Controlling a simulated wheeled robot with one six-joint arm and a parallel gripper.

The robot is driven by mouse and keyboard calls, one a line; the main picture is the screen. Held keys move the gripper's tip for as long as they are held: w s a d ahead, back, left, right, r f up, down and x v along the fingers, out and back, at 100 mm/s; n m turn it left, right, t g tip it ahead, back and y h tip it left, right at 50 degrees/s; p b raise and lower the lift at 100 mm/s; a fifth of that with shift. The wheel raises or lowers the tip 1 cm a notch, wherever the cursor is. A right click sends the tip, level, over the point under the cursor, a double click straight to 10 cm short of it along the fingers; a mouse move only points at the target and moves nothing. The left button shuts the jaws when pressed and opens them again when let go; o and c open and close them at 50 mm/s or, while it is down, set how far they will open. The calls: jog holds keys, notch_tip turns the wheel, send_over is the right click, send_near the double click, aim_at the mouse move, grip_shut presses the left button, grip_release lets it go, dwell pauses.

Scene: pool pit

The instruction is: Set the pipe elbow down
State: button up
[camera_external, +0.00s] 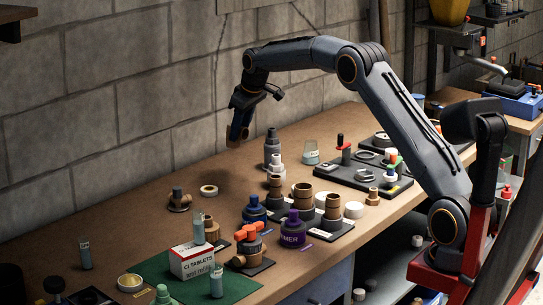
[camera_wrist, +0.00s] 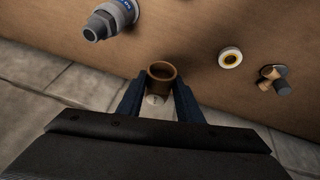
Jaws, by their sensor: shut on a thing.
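My gripper (camera_external: 238,122) hangs above the back part of the workbench, near the block wall, with its fingers pointing down. In the wrist view my gripper (camera_wrist: 158,90) is shut on the pipe elbow (camera_wrist: 162,71), a brown piece with an open round mouth facing the camera. The elbow's lower part is partly hidden between the fingers. In the external view the elbow (camera_external: 234,141) is a small brown shape at the fingertips, clear of the bench top (camera_external: 130,226).
A tape roll (camera_external: 209,190) and a brown fitting with a dark top (camera_external: 179,199) lie on the bench below. Brown pipe pieces, jars and a green mat (camera_external: 236,287) crowd the front. The bench's back left is clear.

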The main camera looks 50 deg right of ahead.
jog(key=s+d+m+p, duration=0.1)
jog(key=s+d+p, duration=0.3)
jog(key=s, duration=0.8)
jog(key=s+d+p, duration=0.3)
jog(key=s+d, duration=0.4)
jog(key=s, duration=0.5)
jog(key=shift+h, duration=0.3)
jog(key=shift+s+f+p, duration=0.15)
jog(key=shift+f+p, duration=1.05)
jog(key=shift+f, duration=3.65)
jog(key=o, duration=1.1)
jog(key=shift+f, duration=0.15)
jog(key=shift+c, duration=0.2)
jog(key=shift+o, duration=0.2)
